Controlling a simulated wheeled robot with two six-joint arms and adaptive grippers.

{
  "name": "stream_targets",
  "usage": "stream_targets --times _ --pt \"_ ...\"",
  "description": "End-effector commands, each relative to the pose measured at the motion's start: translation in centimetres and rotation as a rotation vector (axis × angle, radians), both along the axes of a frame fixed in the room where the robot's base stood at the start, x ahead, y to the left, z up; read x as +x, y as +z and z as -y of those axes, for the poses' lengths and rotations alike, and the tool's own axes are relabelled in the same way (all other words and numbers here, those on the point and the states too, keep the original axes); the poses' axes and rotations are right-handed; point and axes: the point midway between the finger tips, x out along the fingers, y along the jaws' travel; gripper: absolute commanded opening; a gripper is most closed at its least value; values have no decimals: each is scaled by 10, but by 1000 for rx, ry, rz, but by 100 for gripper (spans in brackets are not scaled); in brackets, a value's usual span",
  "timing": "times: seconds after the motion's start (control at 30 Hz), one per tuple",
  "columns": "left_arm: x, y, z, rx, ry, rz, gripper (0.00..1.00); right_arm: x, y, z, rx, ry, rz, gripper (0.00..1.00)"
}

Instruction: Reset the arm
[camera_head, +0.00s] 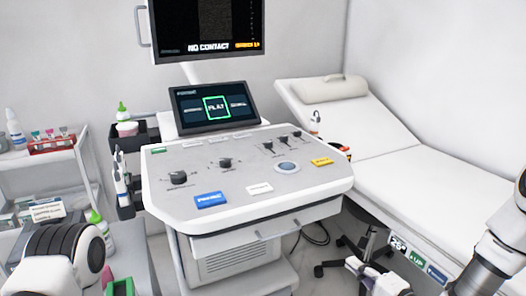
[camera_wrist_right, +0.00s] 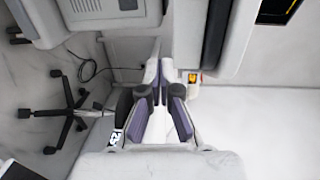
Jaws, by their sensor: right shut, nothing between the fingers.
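My right arm (camera_head: 497,245) comes in at the right edge of the head view. My right gripper (camera_head: 362,270) is low in that view, in front of the exam bed and to the right of the ultrasound console. It also shows in the right wrist view (camera_wrist_right: 158,78), where its purple-grey padded fingers are shut with nothing between them. A dark ribbed link of my left arm (camera_head: 58,252) shows at the lower left of the head view. My left gripper is not visible.
The ultrasound console (camera_head: 240,178) stands in the middle, with a screen (camera_head: 214,107) and monitor above. The white exam bed (camera_head: 420,190) lies at the right. A shelf cart (camera_head: 52,172) with bottles stands at the left. A black wheeled stool base (camera_wrist_right: 68,112) is on the floor.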

Motion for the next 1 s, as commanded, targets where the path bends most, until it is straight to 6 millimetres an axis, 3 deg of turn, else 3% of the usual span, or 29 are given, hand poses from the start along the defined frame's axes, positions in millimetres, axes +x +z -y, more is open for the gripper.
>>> stream_targets --times 0.1,0.2,0.3,0.43,0.53,0.7,0.77,1.0 --pt "0 0 0 0 0 0 40 -35 -82 -35 -84 70 -210 0" --pt "0 0 0 0 0 0 40 -84 -158 -51 -283 130 -422 0" --pt "0 0 0 0 0 0 40 -142 -217 -53 -539 237 -604 0" --pt "0 0 0 0 0 0 40 -217 -262 -42 -859 440 -790 0" --pt "0 0 0 0 0 0 40 -259 -271 -27 -1066 622 -885 0" --pt "0 0 0 0 0 0 40 -294 -273 -11 -1265 935 -893 0" --pt "-1 35 0 0 0 -2 40 -293 -236 -11 -1268 935 -885 0" --pt "0 117 0 0 0 0 40 -292 -156 -11 -1266 930 -883 0"
